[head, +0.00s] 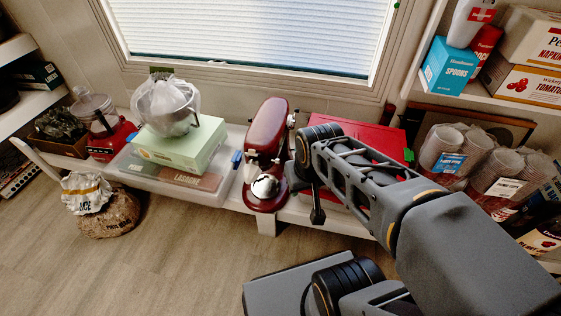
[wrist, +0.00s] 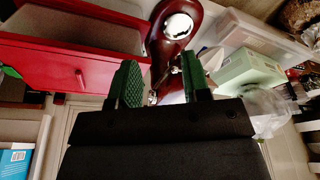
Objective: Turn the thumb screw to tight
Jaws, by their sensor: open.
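A dark red stand mixer (head: 267,140) stands on the low white shelf under the window. It also shows in the wrist view (wrist: 163,45), upside down and partly behind my fingers. Small silver fittings (head: 291,121) are on its right side in the head view. In the wrist view a small metal piece (wrist: 153,98) shows between my fingers; I cannot tell for sure that it is the thumb screw. My gripper (wrist: 160,82) is open, its green fingers apart on either side of that piece. I see no clear contact. In the head view my arm hides the fingers.
A red box (head: 370,144) is right of the mixer, close to my arm. A clear bin (head: 215,193) with a green box (head: 180,148) on it stands left. Stacked cups (head: 440,148) are at the right.

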